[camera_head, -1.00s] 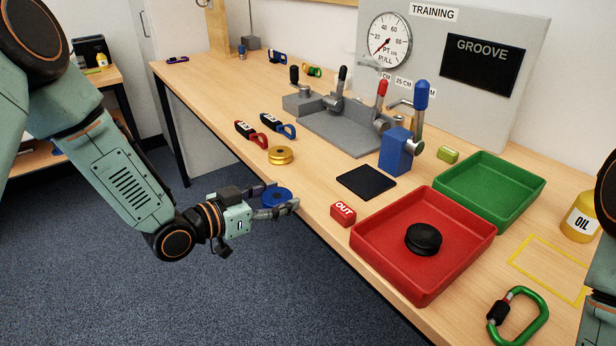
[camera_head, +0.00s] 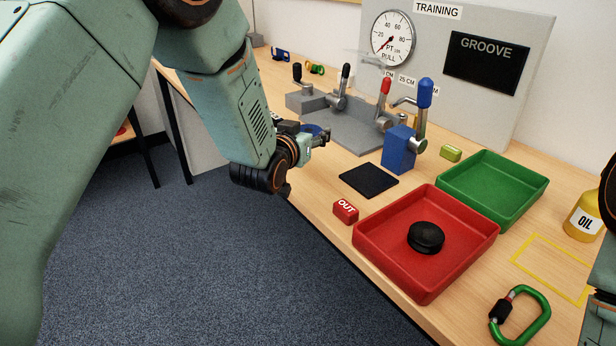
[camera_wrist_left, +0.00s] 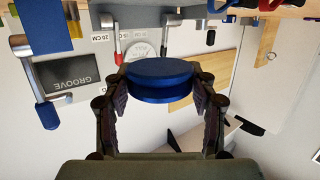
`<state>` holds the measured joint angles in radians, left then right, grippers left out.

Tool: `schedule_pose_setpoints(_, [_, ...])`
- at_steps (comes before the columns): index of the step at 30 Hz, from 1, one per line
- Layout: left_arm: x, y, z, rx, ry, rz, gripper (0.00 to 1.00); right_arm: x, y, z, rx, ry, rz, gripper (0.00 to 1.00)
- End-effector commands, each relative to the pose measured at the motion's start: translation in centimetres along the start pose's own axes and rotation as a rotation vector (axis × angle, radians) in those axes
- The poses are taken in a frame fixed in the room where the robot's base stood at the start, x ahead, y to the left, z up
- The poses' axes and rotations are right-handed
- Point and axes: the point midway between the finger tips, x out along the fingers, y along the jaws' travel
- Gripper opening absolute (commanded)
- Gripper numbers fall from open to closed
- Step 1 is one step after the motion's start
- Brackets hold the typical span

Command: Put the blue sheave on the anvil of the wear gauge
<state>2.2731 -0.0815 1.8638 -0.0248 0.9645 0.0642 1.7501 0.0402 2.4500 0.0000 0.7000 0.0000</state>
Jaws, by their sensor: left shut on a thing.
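My left gripper (camera_head: 322,138) is shut on the blue sheave (camera_head: 313,129), above the bench on the near side of the grey lever fixture. In the head view the arm and wrist partly hide the sheave. In the left wrist view the blue sheave (camera_wrist_left: 160,78) sits between the two fingers, gripped at its sides. The blue block (camera_head: 399,150) with a blue-handled lever, in front of the GROOVE display (camera_head: 487,60), seems to be the wear gauge. I cannot clearly pick out its anvil. The sheave is apart from it. My right gripper is out of view.
A black pad (camera_head: 368,181), a red OUT block (camera_head: 345,211) and a red tray (camera_head: 385,262) holding a black sheave (camera_head: 425,237) lie in front. A green tray (camera_head: 470,205) is behind. The grey fixture (camera_head: 350,132) has upright levers. A green carabiner (camera_head: 525,320) lies near right.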

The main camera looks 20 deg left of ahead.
Motion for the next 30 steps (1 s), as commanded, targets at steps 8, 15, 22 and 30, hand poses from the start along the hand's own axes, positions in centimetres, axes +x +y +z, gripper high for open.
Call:
schedule_pose_setpoints(8, [0.3,0.0,1.7,0.000,-0.003,0.001,0.23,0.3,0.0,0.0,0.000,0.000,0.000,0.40])
schedule_pose_setpoints(15, [1.0,-0.1,4.8,0.000,0.000,0.001,0.23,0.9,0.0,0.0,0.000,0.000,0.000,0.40])
schedule_pose_setpoints(22, [1.5,-0.1,7.8,0.000,-0.002,0.000,0.23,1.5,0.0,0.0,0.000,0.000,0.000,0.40])
schedule_pose_setpoints(30, [1.9,-0.1,9.4,0.000,0.002,0.000,0.23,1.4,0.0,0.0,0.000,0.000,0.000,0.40])
